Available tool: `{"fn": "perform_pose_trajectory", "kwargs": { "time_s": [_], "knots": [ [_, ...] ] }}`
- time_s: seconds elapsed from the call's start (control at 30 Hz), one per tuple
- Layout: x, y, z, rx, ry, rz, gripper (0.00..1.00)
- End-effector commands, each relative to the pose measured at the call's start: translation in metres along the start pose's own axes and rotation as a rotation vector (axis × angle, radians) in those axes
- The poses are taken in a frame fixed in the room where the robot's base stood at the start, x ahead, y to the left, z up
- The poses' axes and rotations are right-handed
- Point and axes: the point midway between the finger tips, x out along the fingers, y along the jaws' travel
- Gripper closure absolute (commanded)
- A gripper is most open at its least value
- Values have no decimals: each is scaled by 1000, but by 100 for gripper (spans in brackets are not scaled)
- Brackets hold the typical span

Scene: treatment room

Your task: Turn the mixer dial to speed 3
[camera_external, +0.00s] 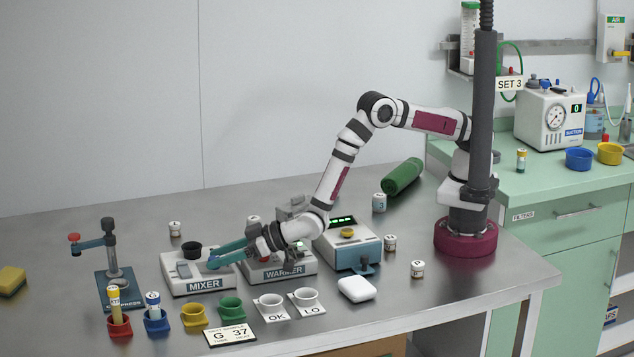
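The mixer (188,287) is a pale box with a dark front label, standing on the steel table at left of centre. A black round cup (192,249) sits on its top, with a grey rectangular part in front of it. My gripper (211,260) has teal fingers and reaches in from the right, low over the right side of the mixer's top. The dial cannot be made out; the fingers cover that part of the mixer. Whether they touch or grip anything is too small to tell. A sign on the dark post (509,84) reads "SET 3".
The warmer (285,272) stands close on the right, under my wrist. A blue-white device (348,256) is beyond it. A press (114,290) stands at left. Coloured cups, including a yellow one (194,316), line the front. The table's far left is mostly clear.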

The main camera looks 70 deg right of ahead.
Motion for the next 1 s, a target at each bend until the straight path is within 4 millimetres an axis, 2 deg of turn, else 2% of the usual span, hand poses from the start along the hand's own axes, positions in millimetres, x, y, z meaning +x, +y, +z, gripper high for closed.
{"fn": "perform_pose_trajectory", "kwargs": {
  "time_s": [0.03,0.3,0.57,1.0],
  "knots": [
    [0,0,0,0,0,0,53],
    [0,0,0,0,0,0,100],
    [0,-2,-1,14,6,32,100],
    [2,-6,-3,146,8,350,100]
  ]
}}
